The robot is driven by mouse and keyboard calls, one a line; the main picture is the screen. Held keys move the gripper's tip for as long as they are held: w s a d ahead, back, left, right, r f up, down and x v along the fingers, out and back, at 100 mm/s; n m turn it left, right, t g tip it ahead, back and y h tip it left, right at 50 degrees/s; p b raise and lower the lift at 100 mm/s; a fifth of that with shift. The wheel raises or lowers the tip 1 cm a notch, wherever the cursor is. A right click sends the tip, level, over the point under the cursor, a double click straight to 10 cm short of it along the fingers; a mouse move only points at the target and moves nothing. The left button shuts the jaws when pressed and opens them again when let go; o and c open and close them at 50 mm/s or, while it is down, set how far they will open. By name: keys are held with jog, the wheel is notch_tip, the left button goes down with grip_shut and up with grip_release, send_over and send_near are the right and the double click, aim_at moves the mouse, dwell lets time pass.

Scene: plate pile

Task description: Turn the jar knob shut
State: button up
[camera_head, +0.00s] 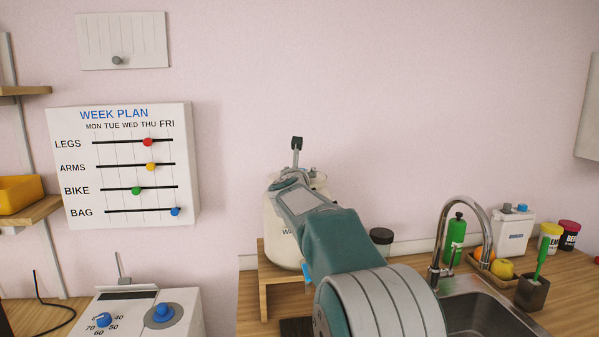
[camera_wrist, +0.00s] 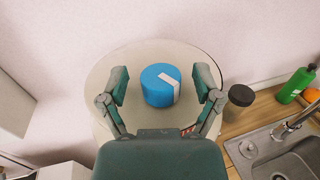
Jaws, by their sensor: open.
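The jar (camera_wrist: 100,80) is a wide cream-white container, seen from above in the wrist view. A round blue knob (camera_wrist: 156,92) with a white stripe stands in the middle of its top. My gripper (camera_wrist: 161,74) is open, with one finger on the left of the knob and one on the right. Gaps show between both fingers and the knob. In the head view, the jar (camera_head: 279,232) stands on a wooden stand (camera_head: 262,280). My arm hides much of the jar there, and the knob is hidden.
A dark-lidded container (camera_head: 381,240) stands right of the jar. Further right are a sink (camera_head: 475,285) with a curved tap (camera_head: 484,205) and a green bottle (camera_head: 456,232). A white box with dials (camera_head: 160,318) stands at lower left. The wall behind the jar is bare.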

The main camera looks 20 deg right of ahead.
jog(key=shift+w+d, duration=0.1)
jog(key=shift+w, duration=0.1)
jog(key=shift+c, duration=0.2)
grip_shut()
jog(key=shift+m+g+h, duration=0.3)
jog(key=shift+m+h, duration=0.1)
jog(key=shift+h, duration=0.1)
jog(key=shift+m+g+h, duration=0.9)
jog(key=shift+g+h, duration=0.1)
jog(key=shift+h, duration=0.2)
jog(key=shift+m+g+h, duration=1.3)
jog(key=shift+m+g, duration=0.2)
jog(key=shift+g, duration=0.6)
